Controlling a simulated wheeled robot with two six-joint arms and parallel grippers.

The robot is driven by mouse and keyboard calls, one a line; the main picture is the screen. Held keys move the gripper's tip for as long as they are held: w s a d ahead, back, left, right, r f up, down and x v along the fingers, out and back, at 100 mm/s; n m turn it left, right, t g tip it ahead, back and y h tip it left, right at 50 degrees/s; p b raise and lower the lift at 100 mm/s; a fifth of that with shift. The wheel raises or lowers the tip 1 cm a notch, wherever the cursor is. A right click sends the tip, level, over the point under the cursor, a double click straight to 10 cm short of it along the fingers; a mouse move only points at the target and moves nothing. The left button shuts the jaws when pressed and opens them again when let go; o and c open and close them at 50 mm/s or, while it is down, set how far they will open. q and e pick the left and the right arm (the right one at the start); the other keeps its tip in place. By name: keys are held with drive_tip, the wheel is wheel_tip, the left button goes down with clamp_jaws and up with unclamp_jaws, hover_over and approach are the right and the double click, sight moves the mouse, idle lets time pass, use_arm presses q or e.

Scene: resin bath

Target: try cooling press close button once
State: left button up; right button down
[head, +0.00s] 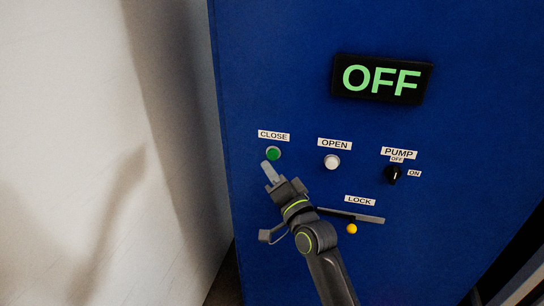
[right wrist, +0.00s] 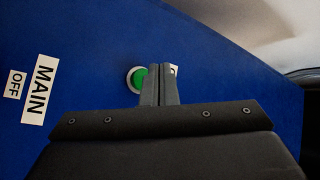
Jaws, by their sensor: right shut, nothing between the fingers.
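The green close button (head: 273,153) sits in a pale ring on the blue cabinet front, under the CLOSE label (head: 274,135). My right gripper (head: 266,164) is shut and empty, with its fingertips just below and left of this button in the head view. In the right wrist view, a green button (right wrist: 138,77) in a white ring shows just left of the shut fingertips (right wrist: 161,68), which cover its right edge. A small label behind the fingers is mostly hidden. I cannot tell whether the fingertips touch the button. My left gripper is not in view.
To the right are the white open button (head: 332,161) and the black pump knob (head: 393,174). A lock bar (head: 352,215) with a yellow knob (head: 352,229) lies below. The display (head: 382,79) reads OFF. A MAIN label (right wrist: 40,88) shows in the right wrist view.

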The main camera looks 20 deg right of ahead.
drive_tip(key=shift+s+a+b, duration=0.15)
drive_tip(key=shift+s+a, duration=0.3)
drive_tip(key=shift+s, duration=0.25)
drive_tip(key=shift+s+a+b, duration=0.15)
drive_tip(key=shift+s+a, duration=0.3)
drive_tip(key=shift+s, duration=0.25)
